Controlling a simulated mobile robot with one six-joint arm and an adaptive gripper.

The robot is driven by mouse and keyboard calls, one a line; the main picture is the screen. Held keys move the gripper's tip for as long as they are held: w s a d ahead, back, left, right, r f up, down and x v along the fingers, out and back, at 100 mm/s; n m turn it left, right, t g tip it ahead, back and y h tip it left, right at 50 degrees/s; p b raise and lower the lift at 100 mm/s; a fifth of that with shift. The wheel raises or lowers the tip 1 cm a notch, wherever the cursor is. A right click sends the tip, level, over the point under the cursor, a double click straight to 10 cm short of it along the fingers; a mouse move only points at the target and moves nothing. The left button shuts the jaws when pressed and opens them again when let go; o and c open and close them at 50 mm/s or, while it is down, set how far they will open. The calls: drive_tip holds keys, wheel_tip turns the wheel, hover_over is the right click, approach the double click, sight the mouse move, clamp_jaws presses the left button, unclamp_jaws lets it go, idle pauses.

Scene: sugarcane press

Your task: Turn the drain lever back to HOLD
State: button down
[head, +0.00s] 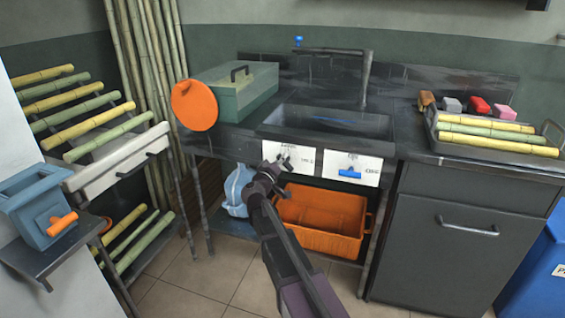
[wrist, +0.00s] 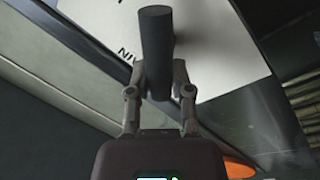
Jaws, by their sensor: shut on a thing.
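The drain lever shows in the wrist view as a dark grey round bar (wrist: 156,50). It stands in front of a white placard (wrist: 215,38) on the sink front. My gripper (wrist: 157,82) is shut on the bar, one finger on each side. In the head view, my gripper (head: 279,164) is at the left white placard (head: 299,152) below the sink and hides most of the lever. The lettering there is too small to read surely, so I cannot tell which mark the lever points to.
A blue lever (head: 350,173) sits on the right white placard (head: 362,163). An orange crate (head: 322,240) and a bluish jug (head: 237,190) stand under the sink (head: 325,128). A tray (head: 436,150) of cane lies on the right counter. The tiled floor in front is clear.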

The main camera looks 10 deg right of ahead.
drive_tip(key=n, duration=0.2)
drive_tip(key=n+t+b, duration=0.1)
drive_tip(key=n, duration=0.2)
drive_tip(key=shift+w+a+f+n+y, duration=0.15)
drive_tip(key=shift+f+n+y, duration=0.15)
drive_tip(key=shift+f+y, duration=0.1)
drive_tip(key=n, duration=0.3)
drive_tip(key=n+t+y+b, duration=0.1)
drive_tip(key=n, duration=0.1)
drive_tip(key=shift+a+f, duration=0.1)
drive_tip(key=shift+f, duration=0.15)
drive_tip(key=c, duration=0.5)
unclamp_jaws()
drive_tip(key=shift+r+m, duration=0.1)
drive_tip(key=shift+m, duration=0.3)
